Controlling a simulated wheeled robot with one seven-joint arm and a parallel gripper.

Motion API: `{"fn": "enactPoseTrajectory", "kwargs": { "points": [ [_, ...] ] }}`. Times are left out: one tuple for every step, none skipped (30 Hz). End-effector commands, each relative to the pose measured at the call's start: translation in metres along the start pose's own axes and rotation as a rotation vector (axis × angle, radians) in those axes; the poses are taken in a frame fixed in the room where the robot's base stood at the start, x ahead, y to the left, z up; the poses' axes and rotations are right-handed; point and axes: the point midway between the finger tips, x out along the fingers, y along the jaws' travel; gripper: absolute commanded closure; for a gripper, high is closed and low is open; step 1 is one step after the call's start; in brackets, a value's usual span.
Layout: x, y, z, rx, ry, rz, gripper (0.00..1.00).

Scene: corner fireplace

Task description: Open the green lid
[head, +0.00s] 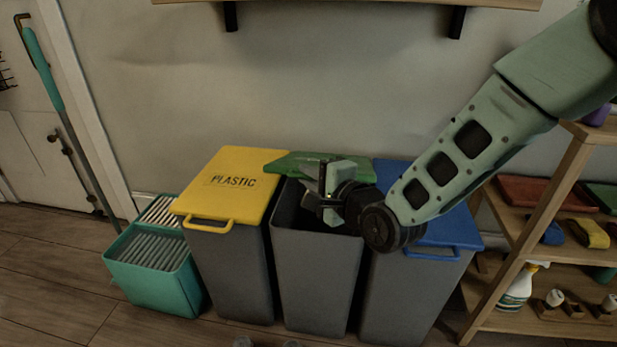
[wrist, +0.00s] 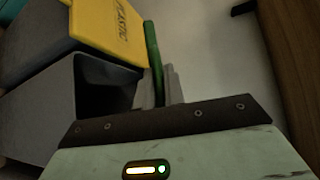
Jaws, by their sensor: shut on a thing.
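The green lid (head: 292,163) belongs to the middle grey bin (head: 318,270), between the yellow-lidded and blue-lidded bins. It is tilted up, and the bin's mouth shows open and dark below it. In the wrist view the green lid (wrist: 152,50) appears as a narrow edge-on strip reaching down between my fingers. My gripper (head: 328,178) is over the bin's opening, shut on the green lid. Its fingers also show in the wrist view (wrist: 161,88). The gripper and arm hide part of the lid and bin rim in the head view.
The yellow PLASTIC lid (head: 228,182) is closed on the left bin. The blue lid (head: 440,232) is closed on the right bin, partly behind my arm. A teal bucket (head: 158,275) stands at left. A wooden shelf (head: 545,200) stands close at right. The wall is behind.

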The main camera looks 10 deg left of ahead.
Motion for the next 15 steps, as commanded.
{"fn": "enactPoseTrajectory", "kwargs": {
  "points": [
    [0.0,-0.025,-0.001,0.02,0.003,0.015,1.0],
    [0.001,-0.031,-0.003,0.032,0.003,0.027,1.0],
    [0.002,-0.039,-0.004,0.047,0.002,0.043,1.0],
    [0.004,-0.045,-0.005,0.059,0.003,0.055,1.0],
    [0.005,-0.051,-0.006,0.07,0.003,0.066,1.0],
    [0.007,-0.059,-0.009,0.087,0.003,0.082,1.0],
    [0.008,-0.065,-0.01,0.1,0.003,0.094,1.0],
    [0.01,-0.07,-0.012,0.111,0.003,0.106,1.0],
    [0.012,-0.079,-0.014,0.126,0.004,0.121,1.0],
    [0.014,-0.084,-0.015,0.138,0.003,0.133,1.0],
    [0.016,-0.09,-0.018,0.15,0.003,0.145,1.0],
    [0.018,-0.098,-0.02,0.168,0.003,0.161,1.0],
    [0.02,-0.104,-0.022,0.18,0.003,0.173,1.0],
    [0.022,-0.11,-0.025,0.192,0.004,0.185,1.0],
    [0.025,-0.117,-0.028,0.208,0.004,0.201,1.0]
  ]
}}
